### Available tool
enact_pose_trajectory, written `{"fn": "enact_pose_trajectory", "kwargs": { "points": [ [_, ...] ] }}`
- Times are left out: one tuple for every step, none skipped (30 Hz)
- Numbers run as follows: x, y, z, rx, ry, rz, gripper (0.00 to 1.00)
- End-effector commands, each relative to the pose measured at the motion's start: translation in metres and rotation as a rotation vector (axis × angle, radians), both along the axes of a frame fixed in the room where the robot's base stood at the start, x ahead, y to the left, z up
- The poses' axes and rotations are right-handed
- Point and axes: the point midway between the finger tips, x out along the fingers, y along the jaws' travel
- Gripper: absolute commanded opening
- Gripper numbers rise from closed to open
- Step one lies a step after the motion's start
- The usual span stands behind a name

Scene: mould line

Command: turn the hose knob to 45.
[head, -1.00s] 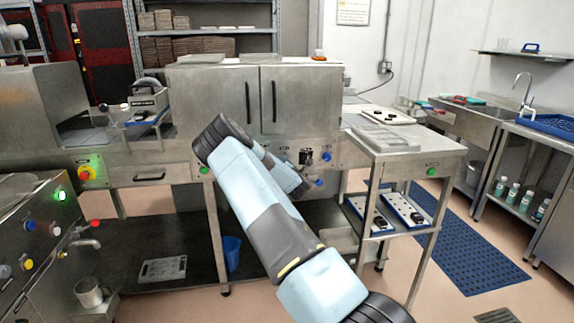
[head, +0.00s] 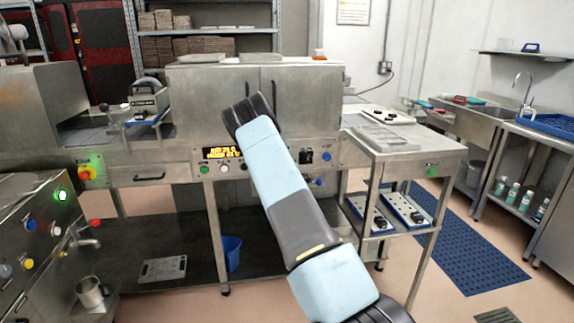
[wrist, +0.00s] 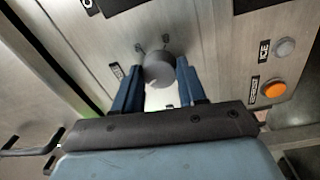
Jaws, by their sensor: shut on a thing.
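A round grey knob (wrist: 158,68) sits on a steel panel in the wrist view. My gripper (wrist: 160,82) has its two blue fingers on either side of it and is shut on it. Dark marks show on the panel just past the knob, and a small label (wrist: 117,71) beside it is too small to read. I cannot read a pointer or the knob's setting. In the head view my arm (head: 280,185) reaches toward the front panel of the steel cabinet (head: 205,110) and hides my gripper and the knob.
In the wrist view an orange button (wrist: 274,90) and a grey button (wrist: 285,47) sit right of the knob. In the head view a lit display (head: 222,154) is left of my arm; a blue knob (head: 320,183) is right. A steel side table (head: 440,155) stands at right.

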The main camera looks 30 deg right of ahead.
Motion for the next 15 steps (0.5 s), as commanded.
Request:
{"fn": "enact_pose_trajectory", "kwargs": {
  "points": [
    [-0.0039,-0.0048,-0.0049,0.045,-0.002,-0.01,0.1],
    [-0.0041,-0.0054,-0.0049,0.071,-0.01,-0.011,0.1],
    [-0.0041,-0.0053,-0.0053,0.107,-0.02,-0.011,0.11],
    [-0.004,-0.0049,-0.0056,0.135,-0.028,-0.011,0.1],
    [-0.0041,-0.0049,-0.0058,0.162,-0.036,-0.011,0.1],
    [-0.0042,-0.0047,-0.0062,0.199,-0.046,-0.011,0.1],
    [-0.0042,-0.0048,-0.0064,0.226,-0.054,-0.011,0.11],
    [-0.0042,-0.005,-0.0064,0.254,-0.061,-0.011,0.11],
    [-0.004,-0.0044,-0.0065,0.291,-0.072,-0.011,0.1],
    [-0.0039,-0.0039,-0.0065,0.317,-0.08,-0.011,0.1],
    [-0.004,-0.0042,-0.0064,0.345,-0.088,-0.011,0.1],
    [-0.004,-0.0042,-0.0065,0.382,-0.099,-0.011,0.1],
    [-0.0038,-0.0038,-0.0066,0.409,-0.106,-0.011,0.1],
    [-0.0038,-0.0037,-0.0067,0.436,-0.115,-0.011,0.1],
    [-0.0037,-0.0033,-0.0071,0.473,-0.125,-0.011,0.1]
  ]
}}
